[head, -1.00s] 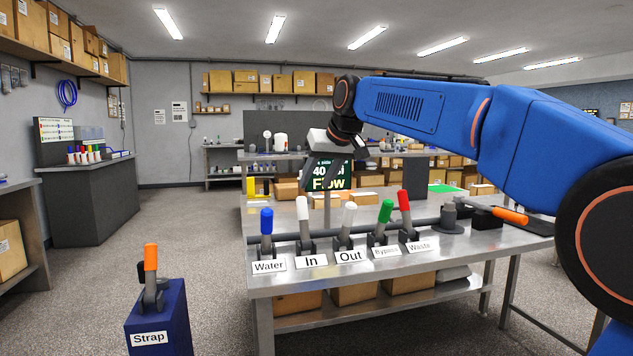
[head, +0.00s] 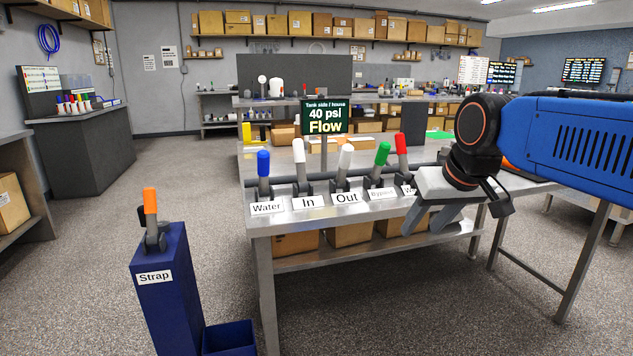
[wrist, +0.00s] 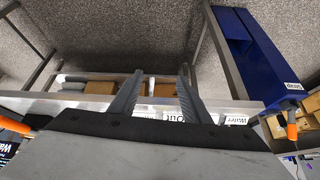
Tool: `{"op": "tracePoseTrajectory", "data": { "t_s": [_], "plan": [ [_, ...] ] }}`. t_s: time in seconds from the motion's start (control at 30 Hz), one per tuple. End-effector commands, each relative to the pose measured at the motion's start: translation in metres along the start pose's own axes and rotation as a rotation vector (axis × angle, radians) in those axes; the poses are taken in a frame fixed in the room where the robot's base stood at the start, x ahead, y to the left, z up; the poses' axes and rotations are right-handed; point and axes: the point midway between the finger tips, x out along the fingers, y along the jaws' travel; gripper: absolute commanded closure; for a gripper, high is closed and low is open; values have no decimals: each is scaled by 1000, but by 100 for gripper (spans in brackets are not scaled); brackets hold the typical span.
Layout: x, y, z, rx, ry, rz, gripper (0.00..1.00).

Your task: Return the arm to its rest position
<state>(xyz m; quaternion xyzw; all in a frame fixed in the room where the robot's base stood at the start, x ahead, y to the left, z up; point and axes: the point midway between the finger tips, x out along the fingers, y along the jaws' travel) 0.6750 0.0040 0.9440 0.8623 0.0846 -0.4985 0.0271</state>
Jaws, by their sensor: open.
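My gripper (head: 432,222) is at the right in the head view, pointing down and to the left, in front of the right end of the metal bench (head: 290,226). Its two fingers are apart with nothing between them. In the wrist view the open fingers (wrist: 158,100) show against the bench edge and the boxes under it. My blue arm reaches in from the right edge of the head view. My wrist partly hides the rightmost label on the bench.
The bench carries a row of levers: blue (head: 264,170), two white, green (head: 381,160) and red (head: 401,152). A Flow sign (head: 325,118) stands behind them. A dark blue Strap post (head: 165,300) with an orange lever stands at front left.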

Motion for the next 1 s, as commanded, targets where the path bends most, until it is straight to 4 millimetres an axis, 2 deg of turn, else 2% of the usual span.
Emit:
{"op": "tracePoseTrajectory", "data": {
  "t_s": [0.03, 0.3, 0.4, 0.5, 0.6, 0.7, 1.0],
  "plan": [
    [2, 8, 26, 15, -8, 12, 57],
    [28, 35, 154, 81, -63, 69, 57],
    [38, 41, 196, 103, -80, 87, 57],
    [48, 45, 228, 120, -94, 100, 57],
    [55, 47, 249, 129, -103, 108, 57],
    [58, 48, 258, 135, -108, 112, 57],
    [58, 48, 260, 135, -109, 112, 57]
  ]
}}
